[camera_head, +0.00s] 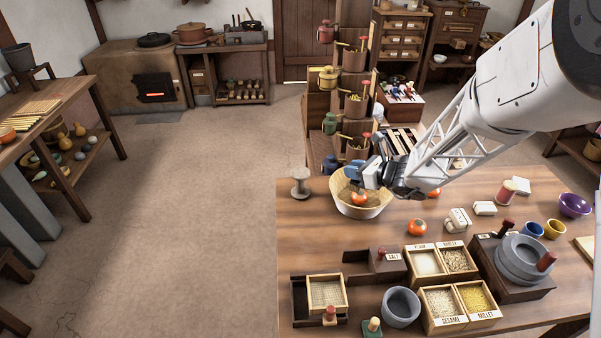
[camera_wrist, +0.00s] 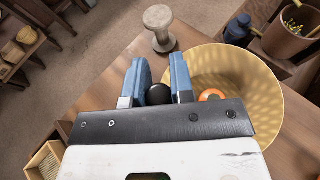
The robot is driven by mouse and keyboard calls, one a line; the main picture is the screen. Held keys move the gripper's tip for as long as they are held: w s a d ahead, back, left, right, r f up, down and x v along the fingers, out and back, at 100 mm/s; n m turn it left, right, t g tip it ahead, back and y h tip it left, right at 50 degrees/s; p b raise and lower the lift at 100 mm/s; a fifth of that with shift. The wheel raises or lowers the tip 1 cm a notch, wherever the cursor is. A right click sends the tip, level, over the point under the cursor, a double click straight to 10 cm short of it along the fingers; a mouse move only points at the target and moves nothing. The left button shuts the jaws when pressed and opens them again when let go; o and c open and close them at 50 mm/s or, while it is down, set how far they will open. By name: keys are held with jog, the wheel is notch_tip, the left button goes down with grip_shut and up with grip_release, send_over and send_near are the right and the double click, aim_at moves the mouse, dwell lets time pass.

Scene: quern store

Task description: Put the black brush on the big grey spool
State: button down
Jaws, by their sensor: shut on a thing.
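The grey spool (camera_head: 299,182) stands upright at the table's back left corner. It also shows at the top of the wrist view (camera_wrist: 158,28), beyond my fingertips. My gripper (camera_head: 356,173) is above the left part of the pale bowl, to the right of the spool and apart from it. In the wrist view, my gripper's blue fingers (camera_wrist: 157,75) are closed on the black brush (camera_wrist: 159,94). Only a dark rounded part of the brush shows between them; the rest is hidden by the gripper. In the head view I cannot make out the brush.
The pale bowl (camera_head: 362,211) holds an orange fruit (camera_head: 358,199) and stands right of the spool. A tall rack with pots (camera_head: 354,105) rises behind the table. Grain boxes (camera_head: 460,310), a grey mortar (camera_head: 400,307) and a quern (camera_head: 523,258) fill the front.

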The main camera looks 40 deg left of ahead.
jog(key=s+a+n+g, duration=0.2)
jog(key=s+a, duration=0.6)
jog(key=s, duration=0.3)
jog(key=shift+s+r, duration=0.35)
jog(key=shift+s, duration=0.05)
jog(key=shift+a, duration=0.1)
send_over(296, 170)
jog(key=shift+f, duration=0.75)
jog(key=shift+f, duration=1.75)
jog(key=shift+f, duration=0.15)
